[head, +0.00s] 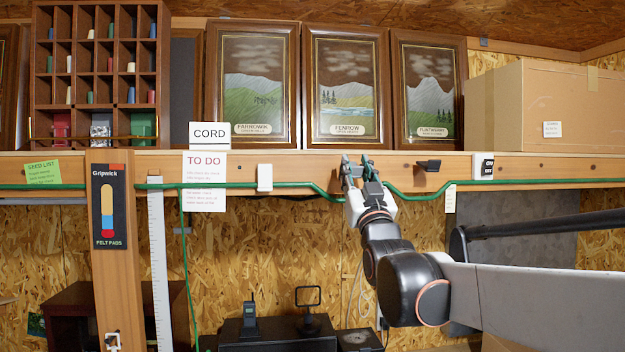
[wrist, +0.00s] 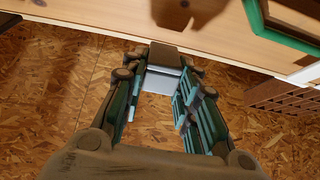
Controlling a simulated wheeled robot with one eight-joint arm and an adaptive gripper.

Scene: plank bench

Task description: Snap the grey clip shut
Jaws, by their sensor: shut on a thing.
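My gripper (head: 361,170) is at the front of the wooden beam in the head view. In the wrist view my gripper (wrist: 158,92) has its fingers on either side of the grey clip (wrist: 162,78), shut on it. The clip shows a darker upper part and a paler lower face, against the beam. Whether it is latched cannot be told. In the head view my fingers hide the clip. The green cord (head: 315,186) runs along the beam, dips near my gripper and passes behind it.
A white clip (head: 265,177) on the beam is left of my gripper, and a dark bracket (head: 428,165) sticks out to its right. Framed pictures (head: 345,90) and a cardboard box (head: 540,105) stand above the beam. A wooden post (head: 115,270) stands at the left.

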